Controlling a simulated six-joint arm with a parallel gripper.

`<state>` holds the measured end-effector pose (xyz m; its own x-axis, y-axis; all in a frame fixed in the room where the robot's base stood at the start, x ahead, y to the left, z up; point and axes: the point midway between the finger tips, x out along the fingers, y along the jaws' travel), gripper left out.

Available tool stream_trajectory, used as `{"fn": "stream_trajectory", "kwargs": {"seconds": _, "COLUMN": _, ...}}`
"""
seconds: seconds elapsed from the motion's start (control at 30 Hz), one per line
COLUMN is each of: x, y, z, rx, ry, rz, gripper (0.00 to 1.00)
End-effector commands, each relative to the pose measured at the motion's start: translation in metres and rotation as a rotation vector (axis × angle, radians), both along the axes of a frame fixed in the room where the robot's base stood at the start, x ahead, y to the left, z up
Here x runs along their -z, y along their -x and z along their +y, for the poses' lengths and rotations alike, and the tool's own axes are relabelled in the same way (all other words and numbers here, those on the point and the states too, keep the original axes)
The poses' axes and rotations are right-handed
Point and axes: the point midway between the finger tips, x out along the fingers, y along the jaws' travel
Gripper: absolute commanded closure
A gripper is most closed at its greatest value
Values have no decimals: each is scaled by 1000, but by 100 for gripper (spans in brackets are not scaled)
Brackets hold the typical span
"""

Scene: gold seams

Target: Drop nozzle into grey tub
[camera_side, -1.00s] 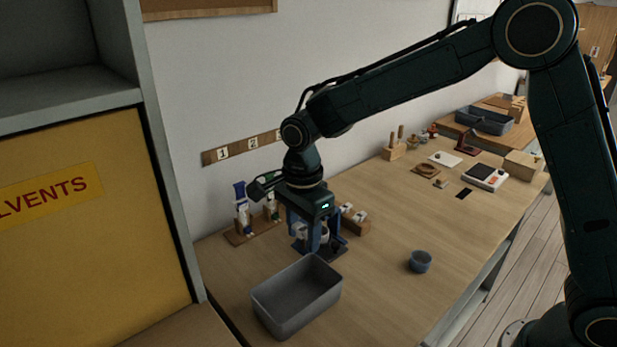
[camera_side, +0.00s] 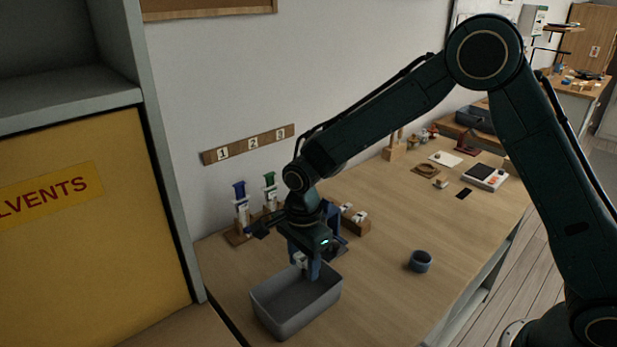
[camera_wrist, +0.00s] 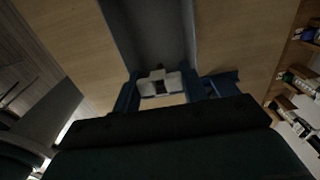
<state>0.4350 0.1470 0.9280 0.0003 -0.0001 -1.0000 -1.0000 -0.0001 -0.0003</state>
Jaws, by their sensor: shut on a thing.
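The grey tub (camera_side: 318,300) is an open, empty-looking bin at the front left of the bench. Its grey inside also shows at the top of the wrist view (camera_wrist: 150,30). My gripper (camera_side: 307,268) is over the tub's back edge, pointing down, with its blue fingertips near rim height. It is shut on the nozzle, a small white piece (camera_wrist: 160,84) with a dark part at its middle, seen between the fingers (camera_wrist: 160,88) in the wrist view. In the side view the nozzle (camera_side: 299,259) is mostly hidden by a finger.
A dark blue stand (camera_side: 337,247) is close behind my gripper. A rack with blue and green syringes (camera_side: 241,215) stands at the wall. A wooden block with white pieces (camera_side: 355,219) is behind. A small blue cup (camera_side: 420,261) stands right, with clear bench around it.

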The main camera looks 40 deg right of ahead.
Motion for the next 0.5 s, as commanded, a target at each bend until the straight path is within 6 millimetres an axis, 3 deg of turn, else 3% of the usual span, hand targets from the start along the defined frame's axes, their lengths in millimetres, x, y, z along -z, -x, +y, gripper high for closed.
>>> {"fn": "stream_trajectory", "kwargs": {"seconds": 0.5, "x": 40, "y": 0, "z": 0, "rx": 0, "ry": 0, "rz": 1, "gripper": 70}}
